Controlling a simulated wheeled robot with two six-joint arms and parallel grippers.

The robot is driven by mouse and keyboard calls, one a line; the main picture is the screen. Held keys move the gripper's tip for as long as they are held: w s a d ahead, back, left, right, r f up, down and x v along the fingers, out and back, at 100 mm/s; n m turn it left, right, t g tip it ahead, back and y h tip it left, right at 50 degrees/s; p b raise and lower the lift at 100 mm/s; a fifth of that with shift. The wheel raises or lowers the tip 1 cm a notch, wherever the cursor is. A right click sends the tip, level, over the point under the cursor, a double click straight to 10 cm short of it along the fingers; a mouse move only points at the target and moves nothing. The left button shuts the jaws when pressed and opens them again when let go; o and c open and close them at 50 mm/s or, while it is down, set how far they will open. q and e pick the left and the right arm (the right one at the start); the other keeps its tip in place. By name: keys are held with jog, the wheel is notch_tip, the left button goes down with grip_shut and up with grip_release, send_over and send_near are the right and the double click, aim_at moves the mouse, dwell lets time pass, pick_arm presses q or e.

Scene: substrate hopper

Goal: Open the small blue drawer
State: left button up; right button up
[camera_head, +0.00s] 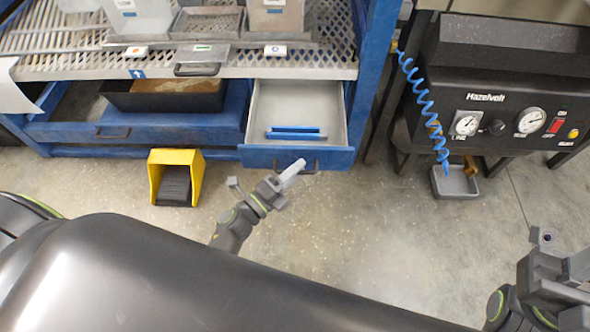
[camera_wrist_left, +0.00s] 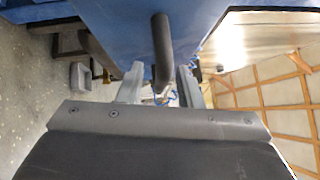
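The small blue drawer (camera_head: 270,155) is pulled out of the blue bench, and its grey inside shows with blue bars (camera_head: 296,132) lying in it. Its dark handle (camera_head: 312,165) is on the front face. My left gripper (camera_head: 294,171) is at this handle, in front of the drawer. In the left wrist view the two fingers (camera_wrist_left: 161,88) are apart, and the dark handle (camera_wrist_left: 161,45) reaches down between them. I cannot tell whether a finger touches it. My right gripper (camera_head: 562,268) is at the lower right, away from the drawer; its fingertips are unclear.
A wider blue drawer (camera_head: 75,131) beside it, at left, is also out, with a black tray (camera_head: 125,100) in it. A yellow pedal (camera_head: 197,177) stands on the floor. A black gauge console (camera_head: 500,100) stands at right.

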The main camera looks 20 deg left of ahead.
pick_arm(q)
jog(key=shift+s, duration=0.1)
dwell(0.3)
jog(key=p+v, duration=0.1)
jog(key=v, duration=1.6)
jog(key=shift+a, duration=0.15)
